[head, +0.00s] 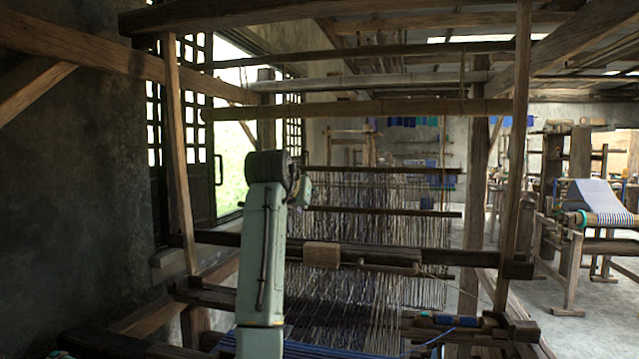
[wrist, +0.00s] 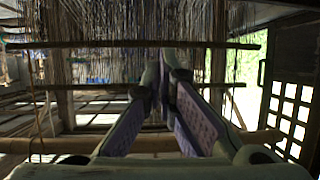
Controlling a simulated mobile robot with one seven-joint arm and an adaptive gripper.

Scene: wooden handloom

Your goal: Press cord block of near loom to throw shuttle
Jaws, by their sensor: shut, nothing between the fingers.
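The near loom (head: 510,180) fills the middle of the head view. A light wooden block (head: 322,254), which looks like the cord block, sits on its horizontal crossbeam. A long slotted wooden piece with a thin cord is just right of it. A blue-wound piece (head: 456,321), possibly the shuttle, lies at the loom's lower right. My gripper (wrist: 164,70) is shut and empty in the wrist view, its purple-padded fingers meeting at the tips before hanging warp threads. The block cannot be made out there. My arm hides the loom's left part in the head view.
A dark wall (head: 70,190) stands at left. Upright posts and overhead beams frame the loom. Another loom (head: 590,215) with striped cloth stands at right, with open floor beside it. In the wrist view, a horizontal wooden beam (wrist: 60,144) crosses behind the fingers.

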